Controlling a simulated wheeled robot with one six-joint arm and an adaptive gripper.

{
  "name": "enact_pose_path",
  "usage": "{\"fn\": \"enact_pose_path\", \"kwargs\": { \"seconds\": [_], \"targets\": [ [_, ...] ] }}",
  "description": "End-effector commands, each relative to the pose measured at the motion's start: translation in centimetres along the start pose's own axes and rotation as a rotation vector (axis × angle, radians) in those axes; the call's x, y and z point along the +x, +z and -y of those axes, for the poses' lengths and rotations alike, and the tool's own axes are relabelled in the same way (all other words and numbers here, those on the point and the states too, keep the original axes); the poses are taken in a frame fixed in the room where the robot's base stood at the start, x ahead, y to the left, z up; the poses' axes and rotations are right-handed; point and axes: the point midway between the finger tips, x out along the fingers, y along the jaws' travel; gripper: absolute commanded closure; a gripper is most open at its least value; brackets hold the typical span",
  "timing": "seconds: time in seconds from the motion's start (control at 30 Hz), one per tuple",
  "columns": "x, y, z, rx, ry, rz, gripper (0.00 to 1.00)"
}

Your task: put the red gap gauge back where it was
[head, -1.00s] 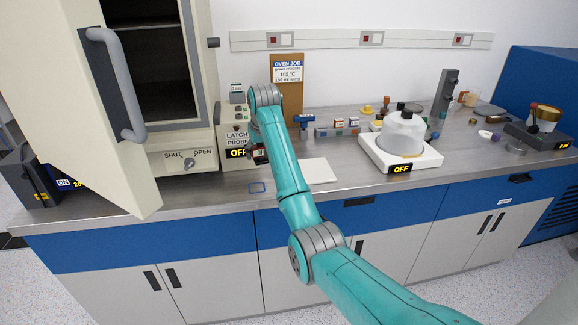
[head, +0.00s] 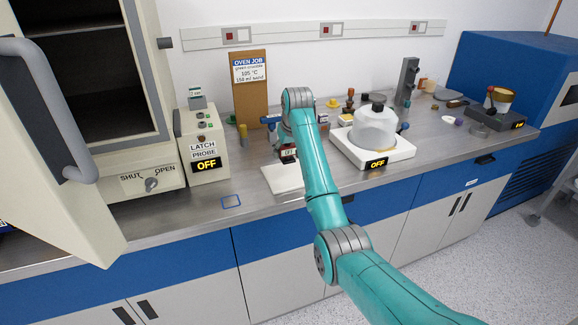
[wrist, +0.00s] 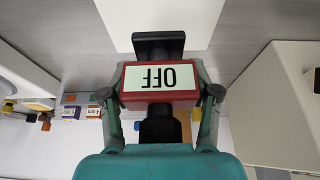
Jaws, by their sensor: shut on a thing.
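My gripper (wrist: 160,95) is shut on the red gap gauge (wrist: 131,85), a red block with black ends. Its pale face reads OFF upside down in the wrist view. In the head view the gauge (head: 288,154) shows small below my wrist, over the back of a white pad (head: 280,184). It appears held above the counter; the exact height is unclear. My arm hides part of the bench behind it. Several small coloured blocks (wrist: 72,110) with labels show at the left in the wrist view.
The LATCH PROBE box (head: 203,145) reads OFF and stands left of the pad. A white hotplate-like base (head: 398,153) with a clear dome stands right. The open oven door (head: 60,150) juts out left.

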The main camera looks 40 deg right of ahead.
Motion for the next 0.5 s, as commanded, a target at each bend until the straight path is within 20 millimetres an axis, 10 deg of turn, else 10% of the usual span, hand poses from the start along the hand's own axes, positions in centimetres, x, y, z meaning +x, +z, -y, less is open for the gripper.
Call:
{"fn": "enact_pose_path", "kwargs": {
  "seconds": [0.5],
  "targets": [
    [5.1, 2.1, 0.0, 0.0, 0.0, 0.0, 0.83]
  ]
}}
